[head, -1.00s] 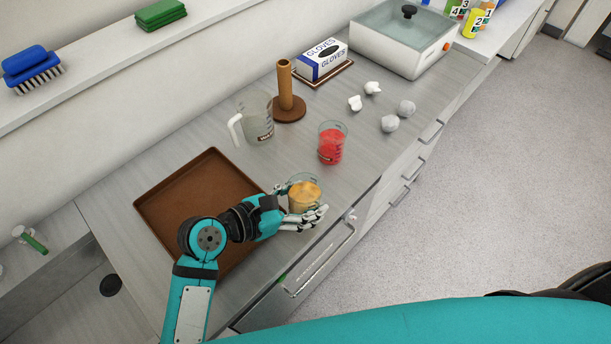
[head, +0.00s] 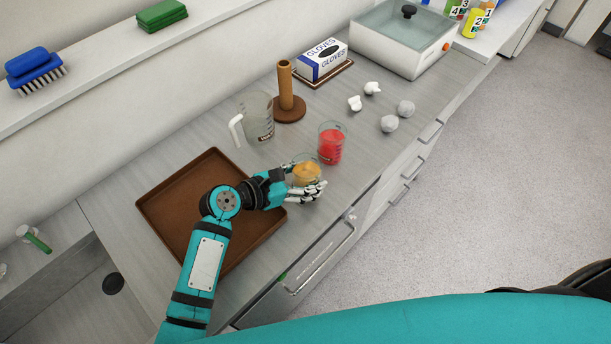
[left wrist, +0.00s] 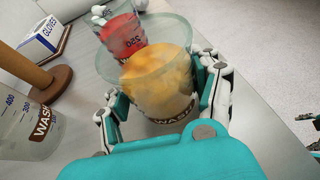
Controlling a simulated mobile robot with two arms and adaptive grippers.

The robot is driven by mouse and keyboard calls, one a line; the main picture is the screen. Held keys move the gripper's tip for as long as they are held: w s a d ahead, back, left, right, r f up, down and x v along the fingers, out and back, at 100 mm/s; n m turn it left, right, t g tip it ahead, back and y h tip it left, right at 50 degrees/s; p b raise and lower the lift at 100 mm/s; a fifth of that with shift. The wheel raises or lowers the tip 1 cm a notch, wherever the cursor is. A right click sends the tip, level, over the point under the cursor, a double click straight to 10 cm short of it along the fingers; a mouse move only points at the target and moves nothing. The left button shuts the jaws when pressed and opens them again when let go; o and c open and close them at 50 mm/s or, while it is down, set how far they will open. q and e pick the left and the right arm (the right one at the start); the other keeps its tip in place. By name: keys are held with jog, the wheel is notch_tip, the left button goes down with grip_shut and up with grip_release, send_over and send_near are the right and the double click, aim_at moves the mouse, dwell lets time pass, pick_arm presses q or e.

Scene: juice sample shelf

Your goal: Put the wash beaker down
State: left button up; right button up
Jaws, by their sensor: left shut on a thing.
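The wash beaker (head: 307,174) is clear glass with orange-yellow contents; its label shows in the left wrist view (left wrist: 172,118). My left gripper (head: 303,185) is shut around it, fingers on both sides, near the counter's front edge. The beaker looks nearly upright; I cannot tell whether its base touches the counter. A beaker with red contents (head: 331,146) stands just beyond it, also seen behind it in the left wrist view (left wrist: 122,36).
A brown tray (head: 165,205) lies to the left, partly under my arm. A clear jug with a white handle (head: 257,118), a brown post on a round base (head: 287,95), a gloves box (head: 322,60) and several crumpled white pieces (head: 389,123) stand beyond. A lidded bath (head: 400,42) is at the back.

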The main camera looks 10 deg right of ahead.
pick_arm(q)
jog(key=o, duration=1.2)
jog(key=shift+f, duration=0.1)
jog(key=shift+o, duration=0.2)
jog(key=b+v, duration=0.1)
jog(key=v, duration=1.1)
